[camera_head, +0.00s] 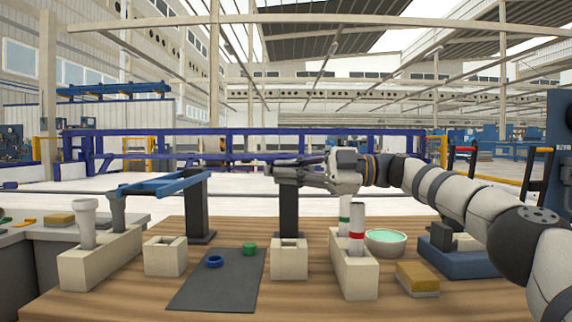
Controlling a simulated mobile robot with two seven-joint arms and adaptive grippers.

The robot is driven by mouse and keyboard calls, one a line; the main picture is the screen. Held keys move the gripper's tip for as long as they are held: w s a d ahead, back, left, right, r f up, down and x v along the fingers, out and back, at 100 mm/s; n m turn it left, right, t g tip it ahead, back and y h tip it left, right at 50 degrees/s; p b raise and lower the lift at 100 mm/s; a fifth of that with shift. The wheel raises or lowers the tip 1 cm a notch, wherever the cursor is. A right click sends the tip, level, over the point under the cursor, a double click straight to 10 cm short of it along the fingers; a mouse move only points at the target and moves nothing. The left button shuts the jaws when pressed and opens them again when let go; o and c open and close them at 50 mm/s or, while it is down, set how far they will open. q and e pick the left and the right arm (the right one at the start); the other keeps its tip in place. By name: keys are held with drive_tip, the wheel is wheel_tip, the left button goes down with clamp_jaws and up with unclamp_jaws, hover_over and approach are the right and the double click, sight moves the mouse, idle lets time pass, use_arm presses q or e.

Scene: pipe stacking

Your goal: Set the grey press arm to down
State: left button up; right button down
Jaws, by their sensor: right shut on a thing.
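The grey press arm (284,170) shows only in part at the top of its dark post (289,212), in the middle of the head view. My right gripper (300,174) reaches in from the right at the height of the post's top and is shut on the grey press arm. Its fingers cover much of the arm, so the arm's exact angle is hard to tell. To the right of the post, a long beige holder (358,280) carries a red-banded pipe (357,222) and a green-banded pipe (345,205), both upright. My left gripper is not in view.
A blue press arm (165,185) on another post (199,215) reaches left over a beige holder (75,270) with grey pipes. A dark mat (215,290) bears blue and green rings. A bowl (385,240), yellow sponge (417,276) and hollow blocks stand around.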

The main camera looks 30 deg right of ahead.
drive_tip(key=shift+s+a+f, duration=0.1)
drive_tip(key=shift+a+f, duration=0.05)
drive_tip(key=shift+f, duration=0.35)
drive_tip(key=c, duration=1.7)
unclamp_jaws()
drive_tip(key=shift+o, duration=0.2)
drive_tip(key=shift+r, duration=0.15)
drive_tip(key=shift+s+d, duration=0.2)
drive_tip(key=shift+d, duration=0.25)
drive_tip(key=v, duration=0.6)
drive_tip(key=shift+s+d, duration=0.2)
drive_tip(key=shift+d, duration=0.05)
